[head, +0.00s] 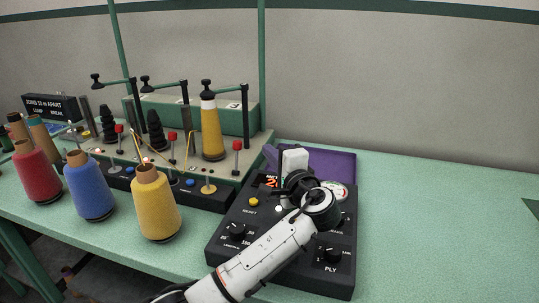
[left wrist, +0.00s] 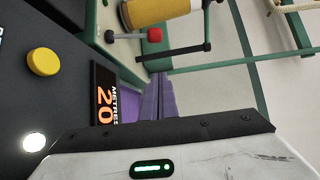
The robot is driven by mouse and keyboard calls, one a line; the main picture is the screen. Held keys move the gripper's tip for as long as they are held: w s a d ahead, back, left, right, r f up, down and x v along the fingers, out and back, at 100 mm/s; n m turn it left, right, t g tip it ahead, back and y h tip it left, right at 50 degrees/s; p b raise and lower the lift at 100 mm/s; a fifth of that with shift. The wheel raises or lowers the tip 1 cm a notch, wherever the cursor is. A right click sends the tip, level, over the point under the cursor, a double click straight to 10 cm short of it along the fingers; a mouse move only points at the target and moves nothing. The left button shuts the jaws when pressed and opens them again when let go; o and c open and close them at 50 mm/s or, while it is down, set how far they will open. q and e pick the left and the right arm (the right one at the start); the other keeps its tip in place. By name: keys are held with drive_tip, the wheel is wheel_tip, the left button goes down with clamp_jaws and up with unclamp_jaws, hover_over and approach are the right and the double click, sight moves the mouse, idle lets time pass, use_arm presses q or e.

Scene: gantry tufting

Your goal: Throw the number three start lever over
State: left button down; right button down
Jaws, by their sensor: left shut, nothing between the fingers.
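Several levers with red knobs stand on the green machine's deck. The rightmost lever (head: 236,145), nearest the yellow cone on its stand, is roughly upright; no number is readable on it. It also shows in the left wrist view, its red knob (left wrist: 155,34) at the top, picture turned sideways. Two more red-knobbed levers, a middle one (head: 172,136) and a left one (head: 118,129), stand farther left. My left gripper (head: 294,161) is above the dark control box, right of the rightmost lever and apart from it. My right gripper is out of view.
The control box (head: 225,247) has knobs, a yellow reset button (left wrist: 43,61) and a display (left wrist: 105,95) reading 20. A purple tray (head: 340,164) lies behind it. Red, blue and yellow thread cones (head: 158,205) stand in front. The green table (head: 440,230) is clear at right.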

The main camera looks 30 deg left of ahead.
sight(237, 156)
use_arm(q)
drive_tip(key=a+p, duration=0.2)
drive_tip(key=a, duration=0.4)
drive_tip(key=shift+w+a, duration=0.2)
drive_tip(key=shift+a, duration=0.05)
drive_tip(key=shift+d+f, duration=0.1)
